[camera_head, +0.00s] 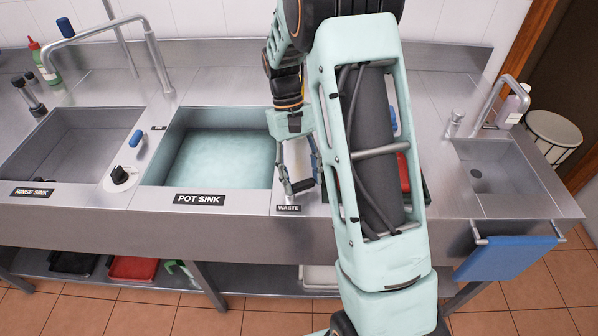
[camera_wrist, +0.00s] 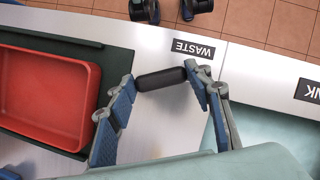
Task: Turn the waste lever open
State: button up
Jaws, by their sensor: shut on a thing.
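The waste lever is a black rounded bar; it shows in the wrist view (camera_wrist: 161,78) and, small, in the head view (camera_head: 303,185). It lies beside the WASTE label (camera_wrist: 193,49), right of the pot sink in the head view. My gripper (camera_wrist: 160,82) has one blue-padded finger at each end of the bar and is shut on it. In the head view my gripper (camera_head: 300,181) points down at the counter, with my arm above it. The lever's mount is not clearly visible.
The pot sink (camera_head: 152,180) holds water, left of the lever. A red tray (camera_wrist: 45,95) in a dark frame lies on the lever's other side, partly hidden by my arm in the head view. The small sink (camera_head: 535,172) and blue towel (camera_head: 505,258) are at right.

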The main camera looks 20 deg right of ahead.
jog(key=shift+s+d+m+y, duration=0.1)
jog(key=shift+s+m+y, duration=0.25)
jog(key=shift+m, duration=0.7)
jog(key=shift+s+m+y, duration=0.25)
jog(key=shift+m+y, duration=0.2)
jog(key=shift+m, duration=0.6)
jog(key=o, duration=1.2)
jog(key=shift+c, duration=0.2)
jog(key=shift+r, duration=0.1)
jog(key=v, duration=1.1)
jog(key=shift+r, duration=0.35)
jog(key=shift+w, duration=0.15)
